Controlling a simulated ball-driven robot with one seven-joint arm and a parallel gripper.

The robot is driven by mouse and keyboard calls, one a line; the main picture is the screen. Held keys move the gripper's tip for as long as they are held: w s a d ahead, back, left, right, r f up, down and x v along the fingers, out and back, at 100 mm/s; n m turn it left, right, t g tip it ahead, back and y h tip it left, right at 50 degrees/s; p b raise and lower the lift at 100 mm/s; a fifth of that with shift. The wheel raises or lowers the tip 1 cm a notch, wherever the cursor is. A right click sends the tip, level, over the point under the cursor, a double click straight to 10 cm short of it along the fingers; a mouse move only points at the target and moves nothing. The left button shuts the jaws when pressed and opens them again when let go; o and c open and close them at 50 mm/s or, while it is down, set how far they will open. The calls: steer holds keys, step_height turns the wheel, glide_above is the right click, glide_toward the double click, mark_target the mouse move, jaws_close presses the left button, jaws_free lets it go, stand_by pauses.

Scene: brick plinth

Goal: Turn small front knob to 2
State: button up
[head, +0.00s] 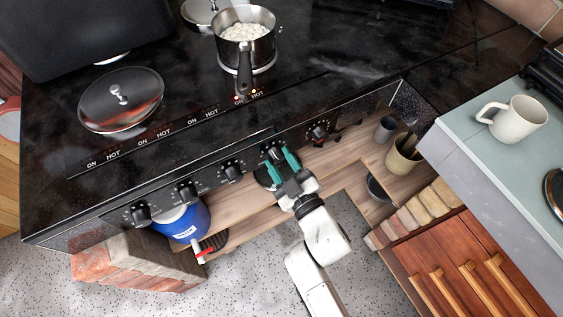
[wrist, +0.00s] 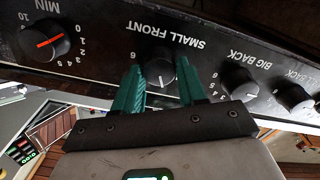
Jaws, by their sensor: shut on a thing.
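The small front knob (wrist: 160,72) is a black dial on the black stove panel. The label SMALL FRONT reads upside down above it in the wrist view. A pale mark shows on the knob's lower part, but I cannot read its setting. My gripper (wrist: 159,80) has one teal finger on each side of the knob and is shut on it. In the head view, my gripper (head: 284,160) reaches up to the front panel, and its fingers mostly hide the knob there.
Neighbouring knobs are the big back knob (wrist: 239,82) and the MIN timer knob (wrist: 45,42). On the stovetop are a pot of white food (head: 246,54) and a lidded pan (head: 120,100). A blue container (head: 184,222) stands below the panel. A counter with a mug (head: 517,118) is right.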

steer(key=shift+n, duration=0.5)
steer(key=o, duration=1)
steer(key=shift+s, duration=0.1)
steer(key=v, duration=1)
steer(key=shift+s+d, duration=0.25)
steer(key=shift+d, duration=0.05)
